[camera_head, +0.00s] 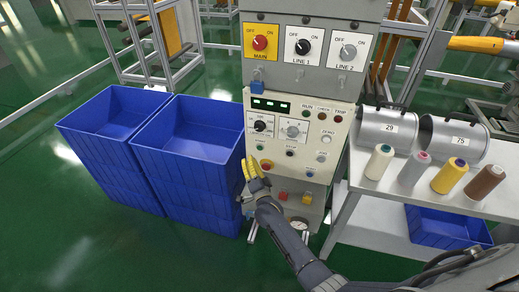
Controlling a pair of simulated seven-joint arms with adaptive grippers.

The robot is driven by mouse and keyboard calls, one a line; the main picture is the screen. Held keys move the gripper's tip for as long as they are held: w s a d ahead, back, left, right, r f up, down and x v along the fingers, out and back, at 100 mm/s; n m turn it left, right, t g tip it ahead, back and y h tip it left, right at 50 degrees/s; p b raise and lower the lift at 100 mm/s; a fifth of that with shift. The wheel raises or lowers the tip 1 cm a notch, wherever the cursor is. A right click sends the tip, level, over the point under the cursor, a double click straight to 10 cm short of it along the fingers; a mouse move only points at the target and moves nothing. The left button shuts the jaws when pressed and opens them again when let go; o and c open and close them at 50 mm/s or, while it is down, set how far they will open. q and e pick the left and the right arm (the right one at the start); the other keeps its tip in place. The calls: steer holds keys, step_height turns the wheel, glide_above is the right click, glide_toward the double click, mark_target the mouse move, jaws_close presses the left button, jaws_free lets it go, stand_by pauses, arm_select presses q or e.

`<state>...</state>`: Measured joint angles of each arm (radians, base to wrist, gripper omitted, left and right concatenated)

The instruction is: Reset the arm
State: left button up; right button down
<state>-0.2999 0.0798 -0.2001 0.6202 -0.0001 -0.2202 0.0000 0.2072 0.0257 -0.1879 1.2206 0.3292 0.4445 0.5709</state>
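My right arm reaches in from the lower right, and its gripper (253,180) is in front of the left edge of the control panel (340,150). A yellow ribbed part shows at the gripper's tip; I cannot tell whether it is a finger pad or something held. The finger gap is too small to make out, and so is any contact with the panel. My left gripper is not in view.
Two blue bins (188,106) stand left of the panel. On the right, a table (345,200) holds several thread cones (450,174) and two metal cylinders labelled 29 (380,128) and 75 (450,138). Another blue bin (440,232) is below. The green floor at lower left is clear.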

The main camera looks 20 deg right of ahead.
stand_by(0.7)
steer(key=s+f+n+g, duration=0.35)
steer(key=s+f, duration=0.25)
steer(key=f, duration=0.6)
steer(key=s+f+n+g, duration=0.35)
steer(key=s+f, duration=0.25)
steer(key=f, duration=0.5)
steer(key=s+f+n+g, duration=0.3)
steer(key=s+f+n, duration=0.3)
steer(key=f, duration=0.6)
steer(key=s+d+f+n+g, duration=0.15)
steer(key=s+f, duration=0.25)
steer(key=s, duration=0.4)
steer(key=s+d+f+g, duration=0.1)
steer(key=s+f+g, duration=0.1)
steer(key=s+f, duration=0.45)
steer(key=s+d+f+g, duration=0.2)
steer(key=s+f, duration=0.1)
steer(key=s, duration=0.6)
steer(key=s+d+f+g, duration=0.1)
steer(key=s+f, duration=0.1)
steer(key=s, duration=1.1)
steer(key=s+d+f+n+g, duration=0.1)
steer(key=s+d+f+g, duration=0.1)
steer(key=s, duration=1)
steer(key=shift+s+f+h, duration=0.3)
steer(key=shift+s+h, duration=0.05)
steer(key=shift+h, duration=0.05)
steer(key=shift+g, duration=0.25)
